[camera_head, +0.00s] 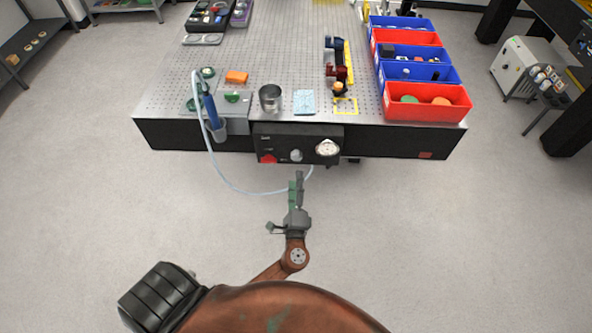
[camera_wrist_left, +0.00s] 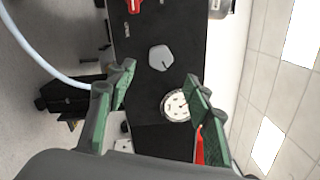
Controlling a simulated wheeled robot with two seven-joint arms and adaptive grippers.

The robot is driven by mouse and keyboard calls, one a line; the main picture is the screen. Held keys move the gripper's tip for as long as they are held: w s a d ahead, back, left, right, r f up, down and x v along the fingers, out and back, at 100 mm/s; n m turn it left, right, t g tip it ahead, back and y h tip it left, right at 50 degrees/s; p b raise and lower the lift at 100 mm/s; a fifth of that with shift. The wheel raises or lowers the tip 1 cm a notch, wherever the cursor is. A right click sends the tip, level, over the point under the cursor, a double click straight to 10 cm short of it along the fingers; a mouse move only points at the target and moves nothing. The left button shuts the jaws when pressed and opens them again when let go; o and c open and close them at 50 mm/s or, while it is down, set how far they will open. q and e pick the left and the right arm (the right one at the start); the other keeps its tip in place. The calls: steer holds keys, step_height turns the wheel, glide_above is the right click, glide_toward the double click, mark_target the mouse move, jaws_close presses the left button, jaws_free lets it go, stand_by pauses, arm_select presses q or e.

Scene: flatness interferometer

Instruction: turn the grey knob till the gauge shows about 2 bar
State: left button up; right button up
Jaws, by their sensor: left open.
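The grey knob (camera_head: 296,156) sits on the black front panel (camera_head: 315,135) at the table's front edge, between a red part and the gauge. The round white gauge (camera_head: 327,147) is right of the knob; its reading is too small to tell. In the left wrist view the knob (camera_wrist_left: 161,58) is ahead of the fingers, and the gauge (camera_wrist_left: 175,106) is partly covered by a finger. My left gripper (camera_head: 297,178) is in front of the panel, below the knob; in the wrist view its green fingers (camera_wrist_left: 160,88) are spread, with nothing between them. My right gripper is not in view.
A pale hose (camera_head: 222,172) loops from the table's left side down in front of the panel. A red switch (camera_head: 268,158) is left of the knob. On the perforated table (camera_head: 170,95) stand a metal cup (camera_head: 270,98) and red and blue bins (camera_head: 425,113). The floor in front is clear.

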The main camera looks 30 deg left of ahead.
arm_select(q)
steer(key=v, duration=0.2)
steer(key=shift+s+d, duration=0.15)
steer(key=shift+s, duration=0.1)
steer(key=shift+f, duration=0.1)
